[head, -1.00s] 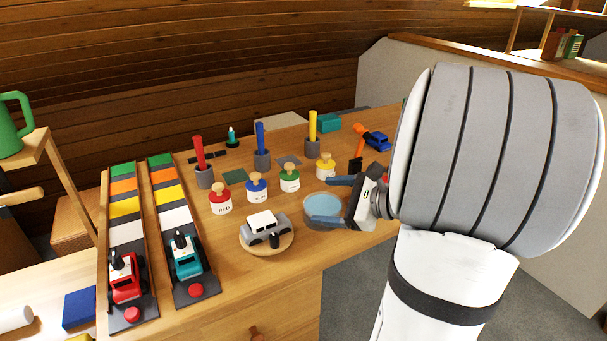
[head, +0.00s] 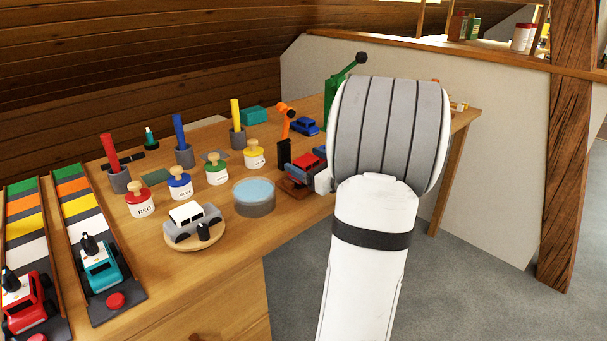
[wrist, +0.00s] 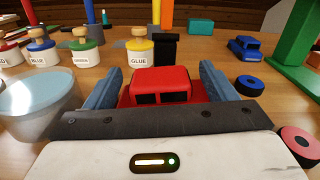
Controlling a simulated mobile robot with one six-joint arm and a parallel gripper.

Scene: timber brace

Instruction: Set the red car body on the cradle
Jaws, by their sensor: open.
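The red car body (wrist: 160,84), with dark windows, sits between my gripper's blue fingers in the wrist view. My gripper (wrist: 156,80) is open, with one finger on each side of the body; I cannot tell whether either touches it. In the head view the red body (head: 319,151) shows partly behind my gripper (head: 301,166), and my arm hides much of this spot. I cannot tell for sure which thing is the cradle.
A water bowl (head: 254,195) stands left of my gripper, beside a round wooden stand (head: 183,244) with a white-and-grey car. Labelled paint pots (head: 217,172) and a black post (head: 283,154) stand behind. A blue car (head: 305,126) and loose wheels (wrist: 250,85) lie on the right.

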